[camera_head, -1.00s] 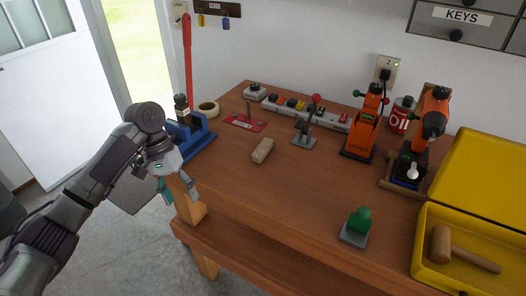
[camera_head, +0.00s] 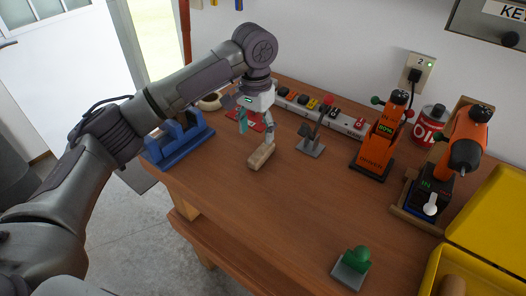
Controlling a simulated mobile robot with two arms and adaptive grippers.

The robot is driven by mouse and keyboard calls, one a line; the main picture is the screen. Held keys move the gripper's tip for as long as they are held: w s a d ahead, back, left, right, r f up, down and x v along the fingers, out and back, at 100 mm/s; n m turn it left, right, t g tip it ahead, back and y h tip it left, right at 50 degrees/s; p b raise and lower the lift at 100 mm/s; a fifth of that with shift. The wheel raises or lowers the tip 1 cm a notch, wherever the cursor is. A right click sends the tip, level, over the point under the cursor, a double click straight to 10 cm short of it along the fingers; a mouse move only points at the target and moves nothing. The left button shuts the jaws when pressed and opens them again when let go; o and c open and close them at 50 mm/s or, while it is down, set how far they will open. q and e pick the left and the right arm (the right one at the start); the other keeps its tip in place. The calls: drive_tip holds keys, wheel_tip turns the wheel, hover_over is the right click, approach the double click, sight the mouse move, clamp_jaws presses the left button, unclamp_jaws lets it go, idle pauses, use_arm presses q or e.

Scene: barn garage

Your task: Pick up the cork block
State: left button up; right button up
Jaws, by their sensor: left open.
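The cork block (camera_head: 261,157) is a small tan bar lying on the wooden workbench (camera_head: 270,215), left of the middle of the view. My left gripper (camera_head: 256,136) points down just above and behind the block, its fingers apart. One finger shows at the left and one at the right. Whether a finger touches the block cannot be told. My right gripper is not in view.
A blue vise-like holder (camera_head: 180,143) stands left of the block. A grey stand (camera_head: 312,145), a power strip (camera_head: 345,118) and orange tools (camera_head: 378,145) stand behind and right. A green-knobbed piece (camera_head: 352,265) and yellow toolbox (camera_head: 485,245) are nearer. The bench's front middle is clear.

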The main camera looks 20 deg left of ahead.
sight(257, 155)
use_arm(q)
wheel_tip(257, 155, down, 3)
drive_tip(key=shift+f, duration=0.1)
drive_tip(key=shift+w+f+p, duration=0.15)
drive_tip(key=shift+f+p, duration=0.15)
drive_tip(key=shift+f, duration=0.6)
wheel_tip(257, 155, down, 4)
drive_tip(key=shift+r+p, duration=0.2)
drive_tip(key=shift+p, duration=0.15)
drive_tip(key=shift+f, duration=0.35)
drive_tip(key=shift+c, duration=0.3)
drive_tip(key=c, duration=0.9)
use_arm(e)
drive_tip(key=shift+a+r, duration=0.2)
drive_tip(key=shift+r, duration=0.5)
